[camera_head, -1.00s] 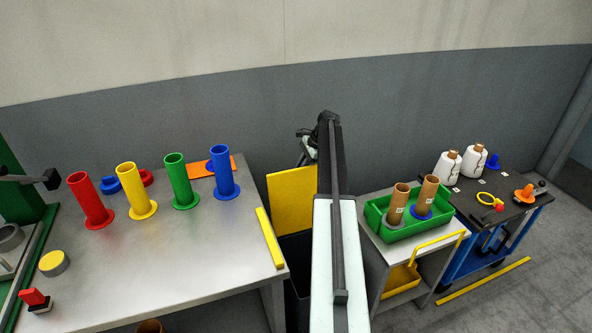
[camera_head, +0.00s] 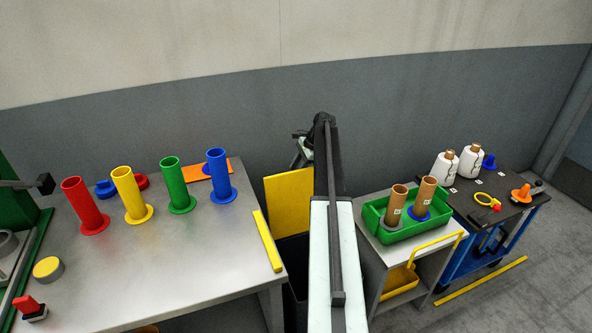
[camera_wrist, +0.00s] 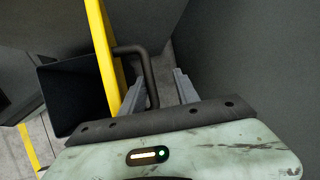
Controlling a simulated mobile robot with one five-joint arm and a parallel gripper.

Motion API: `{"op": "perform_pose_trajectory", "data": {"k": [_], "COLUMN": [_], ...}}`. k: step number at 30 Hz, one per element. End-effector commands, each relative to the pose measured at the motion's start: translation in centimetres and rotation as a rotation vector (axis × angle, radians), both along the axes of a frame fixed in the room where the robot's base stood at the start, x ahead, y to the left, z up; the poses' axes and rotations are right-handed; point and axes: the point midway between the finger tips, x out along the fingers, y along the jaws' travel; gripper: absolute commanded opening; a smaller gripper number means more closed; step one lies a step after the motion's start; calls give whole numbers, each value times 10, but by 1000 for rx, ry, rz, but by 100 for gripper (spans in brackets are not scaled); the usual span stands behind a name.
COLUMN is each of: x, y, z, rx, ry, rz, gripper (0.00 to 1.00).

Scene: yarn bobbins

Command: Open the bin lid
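The bin's yellow lid (camera_head: 288,200) stands upright, raised at the back of the dark bin (camera_head: 294,252), whose mouth shows uncovered. In the wrist view the lid (camera_wrist: 101,45) is seen nearly edge-on, with the dark bin opening (camera_wrist: 75,95) to its left. A dark bent handle (camera_wrist: 149,72) sticks out from the lid's right side. My gripper (camera_wrist: 159,74) is open, its two grey fingers apart with part of the handle between them. I cannot tell whether a finger touches the handle. In the head view my arm hides part of the lid and bin.
A metal table (camera_head: 185,270) with coloured tubes and a yellow edge strip (camera_head: 268,240) stands left of the bin. A cart with a green crate (camera_head: 374,215) stands to the right, and a blue cart (camera_head: 500,228) beyond it. A grey wall (camera_head: 300,120) is close behind.

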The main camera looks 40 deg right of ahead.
Motion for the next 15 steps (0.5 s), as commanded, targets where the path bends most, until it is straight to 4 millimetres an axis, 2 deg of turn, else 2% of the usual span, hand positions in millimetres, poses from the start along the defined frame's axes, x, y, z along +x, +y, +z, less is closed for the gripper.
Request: {"op": "perform_pose_trajectory", "data": {"k": [8,11,15], "x": [-1,-3,-11], "y": [0,-2,-9], "z": [5,16,40], "rx": [1,0,0], "ry": [0,0,0], "rz": [0,0,-1], "gripper": [34,34,34]}}
